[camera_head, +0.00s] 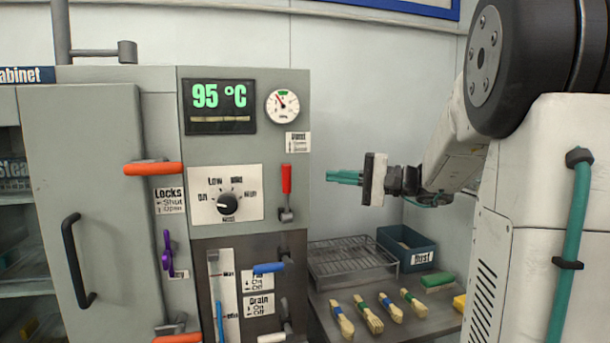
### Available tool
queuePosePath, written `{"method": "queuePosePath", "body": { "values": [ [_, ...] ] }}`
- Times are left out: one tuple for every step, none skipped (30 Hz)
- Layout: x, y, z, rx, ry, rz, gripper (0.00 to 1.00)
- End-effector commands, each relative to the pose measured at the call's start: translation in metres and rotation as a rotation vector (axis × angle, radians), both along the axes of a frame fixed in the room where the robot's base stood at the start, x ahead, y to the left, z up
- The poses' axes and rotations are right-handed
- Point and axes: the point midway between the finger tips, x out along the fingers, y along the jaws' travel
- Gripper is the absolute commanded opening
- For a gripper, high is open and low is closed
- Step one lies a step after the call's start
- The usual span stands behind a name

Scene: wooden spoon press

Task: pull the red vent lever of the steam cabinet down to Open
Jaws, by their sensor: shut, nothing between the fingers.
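The red vent lever (286,179) is on the right part of the steam cabinet's grey control panel (242,153). Its red handle points straight up from a grey pivot at its lower end. A small label (298,142) with arrows is above it; its words are too small to read surely. My gripper (331,177) has teal fingers, shut and empty. It points left at about the height of the red handle. A gap shows between the fingertips and the lever in the picture.
Beside the lever are a knob (228,204) and a gauge (283,106); the display (219,106) reads 95 °C. A blue handle (268,268) sits below. Orange-handled door locks (153,169) are left.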

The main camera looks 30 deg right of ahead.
Motion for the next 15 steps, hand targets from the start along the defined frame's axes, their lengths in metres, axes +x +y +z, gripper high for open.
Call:
{"method": "queuePosePath", "body": {
  "values": [
    [0.003, 0.003, 0.0, 0.0, 0.0, 0.002, 0.0],
    [0.005, 0.005, 0.0, -0.001, 0.001, 0.002, 0.0],
    [0.008, 0.008, 0.0, 0.0, 0.0, 0.003, 0.0],
    [0.012, 0.011, 0.0, 0.0, 0.0, 0.004, 0.0],
    [0.015, 0.015, 0.001, 0.0, 0.0, 0.004, 0.0],
    [0.021, 0.019, 0.001, 0.001, 0.001, 0.004, 0.0],
    [0.025, 0.024, 0.001, 0.0, 0.001, 0.006, 0.0],
    [0.029, 0.027, 0.001, -0.001, 0.001, 0.005, 0.0],
    [0.035, 0.033, 0.001, 0.0, 0.0, 0.006, 0.0],
    [0.039, 0.036, 0.001, 0.001, 0.001, 0.005, 0.0],
    [0.044, 0.04, 0.001, -0.001, 0.001, 0.005, 0.0],
    [0.049, 0.044, 0.001, -0.001, 0.001, 0.005, 0.0],
    [0.052, 0.048, 0.001, 0.0, 0.001, 0.004, 0.0],
    [0.056, 0.051, 0.002, 0.0, 0.001, 0.004, 0.0],
    [0.06, 0.054, 0.002, 0.001, 0.001, 0.004, 0.0]
  ]
}}
